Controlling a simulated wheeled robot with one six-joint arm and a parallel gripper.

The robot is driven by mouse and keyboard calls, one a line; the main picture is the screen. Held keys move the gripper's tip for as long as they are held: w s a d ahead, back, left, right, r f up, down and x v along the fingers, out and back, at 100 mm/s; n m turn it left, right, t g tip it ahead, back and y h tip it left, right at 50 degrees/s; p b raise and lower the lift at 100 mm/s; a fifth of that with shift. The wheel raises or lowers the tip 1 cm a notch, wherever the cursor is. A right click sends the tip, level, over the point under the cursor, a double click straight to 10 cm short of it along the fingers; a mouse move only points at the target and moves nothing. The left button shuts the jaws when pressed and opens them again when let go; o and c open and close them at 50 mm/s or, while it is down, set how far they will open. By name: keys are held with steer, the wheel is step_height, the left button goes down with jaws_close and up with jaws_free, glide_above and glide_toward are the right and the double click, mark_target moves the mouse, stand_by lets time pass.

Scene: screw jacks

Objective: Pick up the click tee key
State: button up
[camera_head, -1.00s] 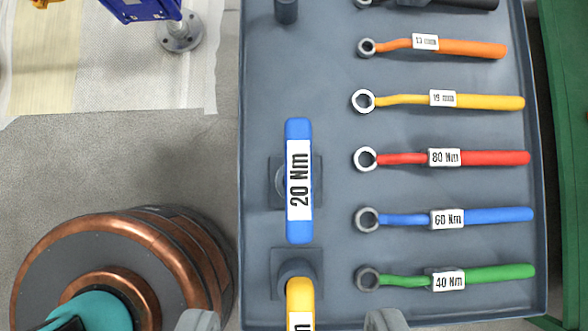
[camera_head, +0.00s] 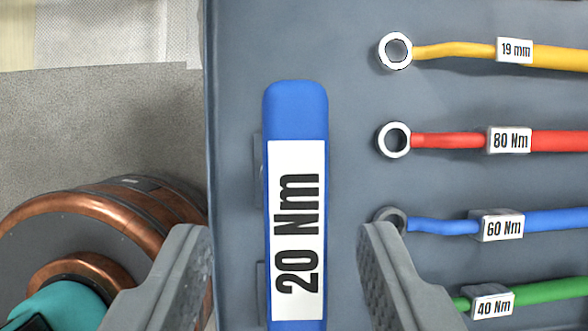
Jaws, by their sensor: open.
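The blue tee key (camera_head: 296,108), labelled 20 Nm, stands in the grey tray with its bar handle on top, running up and down the picture. Its shaft is hidden under the handle. My gripper (camera_head: 283,240) is open, with one finger to the left of the handle and the other to its right. There is a clear gap on both sides in the picture, and neither finger visibly touches it. The handle's lower end runs close to the bottom edge of the view.
The grey tray (camera_head: 345,30) also holds ring wrenches on the right: yellow (camera_head: 455,50), red (camera_head: 445,141), blue (camera_head: 560,218) and green (camera_head: 550,291). My right finger overlaps the blue wrench's ring in the picture. A copper-banded round object (camera_head: 130,215) stands left of the tray.

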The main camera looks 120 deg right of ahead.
mark_target(296, 194)
steer(key=shift+w+x, duration=0.1)
steer(key=shift+x, duration=1.2)
steer(key=shift+w+x, duration=0.15)
steer(key=shift+x, duration=1.15)
steer(key=shift+d+r, duration=0.1)
jaws_close()
